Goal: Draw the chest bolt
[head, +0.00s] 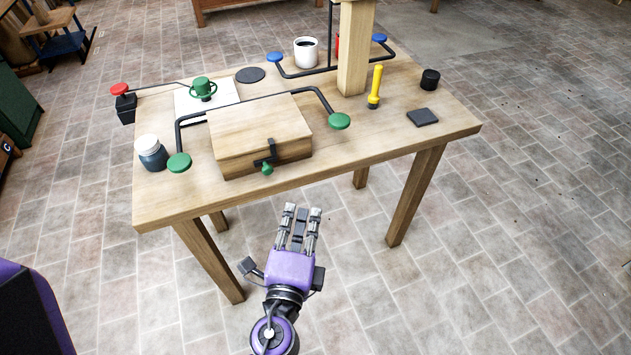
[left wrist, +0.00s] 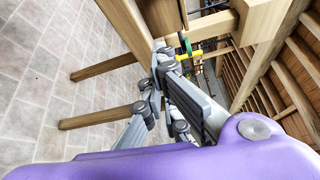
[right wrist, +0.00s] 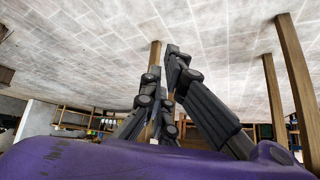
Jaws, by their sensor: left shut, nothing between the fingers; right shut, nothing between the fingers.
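The wooden chest (head: 232,160) sits near the table's front edge in the head view, lid down. A black bolt fitting (head: 272,150) with a green knob (head: 267,168) is on its front face. My left gripper (head: 301,210) is shut and empty, below and in front of the table edge, apart from the bolt. In the left wrist view its fingers (left wrist: 165,62) point toward the table, with a bit of green just beyond. My right gripper shows only in the right wrist view, shut and empty (right wrist: 172,62), with floor and wooden legs around it.
A black bar with green discs (head: 340,121) arches beside and behind the chest on the table (head: 390,130). A jar (head: 151,152), green valve-like piece (head: 202,87), yellow tool (head: 375,87), white mug (head: 305,52) and wooden post (head: 356,50) stand around. Floor before the table is clear.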

